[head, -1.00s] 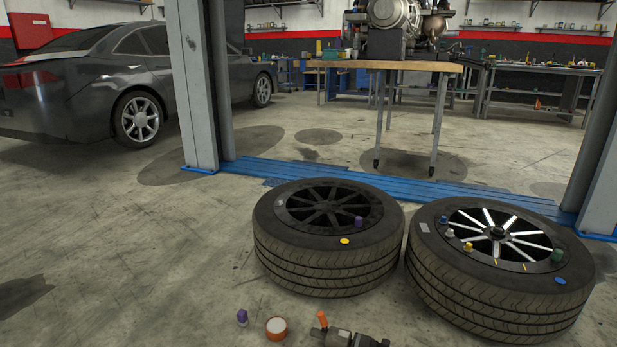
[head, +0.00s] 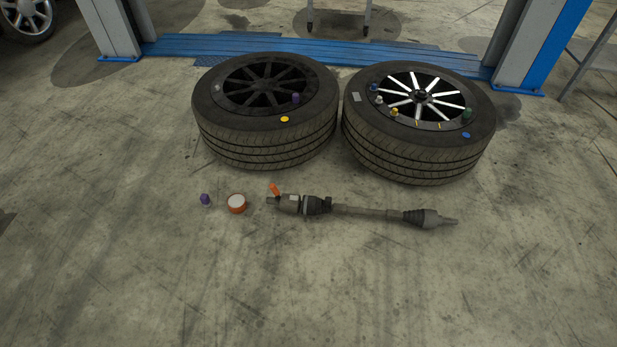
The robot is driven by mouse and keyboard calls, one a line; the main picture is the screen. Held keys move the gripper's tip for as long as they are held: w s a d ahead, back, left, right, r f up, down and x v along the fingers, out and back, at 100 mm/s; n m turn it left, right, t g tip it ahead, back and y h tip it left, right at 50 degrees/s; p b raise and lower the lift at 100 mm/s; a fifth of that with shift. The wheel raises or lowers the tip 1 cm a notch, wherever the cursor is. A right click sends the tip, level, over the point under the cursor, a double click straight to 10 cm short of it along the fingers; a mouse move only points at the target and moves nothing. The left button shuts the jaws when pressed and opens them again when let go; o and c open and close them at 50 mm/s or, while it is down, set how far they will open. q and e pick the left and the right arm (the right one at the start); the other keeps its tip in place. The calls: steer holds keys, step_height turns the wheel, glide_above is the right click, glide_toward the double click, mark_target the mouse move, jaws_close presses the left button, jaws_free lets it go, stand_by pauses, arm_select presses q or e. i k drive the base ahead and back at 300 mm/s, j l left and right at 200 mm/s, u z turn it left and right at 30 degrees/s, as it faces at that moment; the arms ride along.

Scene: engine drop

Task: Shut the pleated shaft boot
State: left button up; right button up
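A drive shaft (head: 365,211) lies on the concrete floor in front of two tyres, running left to right. A dark pleated boot (head: 316,205) sits near its left end, beside a light grey metal housing (head: 290,203). A second dark pleated boot (head: 413,217) sits near its right end. Whether either boot is open or shut is too small to tell. An orange piece (head: 274,189) stands up at the shaft's left end. Neither of my grippers is in view.
A round orange tub with a white top (head: 237,203) and a small purple-capped item (head: 205,200) stand left of the shaft. A dark-wheeled tyre (head: 265,140) and a silver-spoked tyre (head: 415,155) lie flat behind, with small coloured items on them. The front floor is clear.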

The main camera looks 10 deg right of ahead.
mark_target(311, 206)
steer(key=i+l, duration=0.1)
steer(key=i, duration=0.45)
steer(key=i+l+z, duration=0.15)
steer(key=i, duration=0.45)
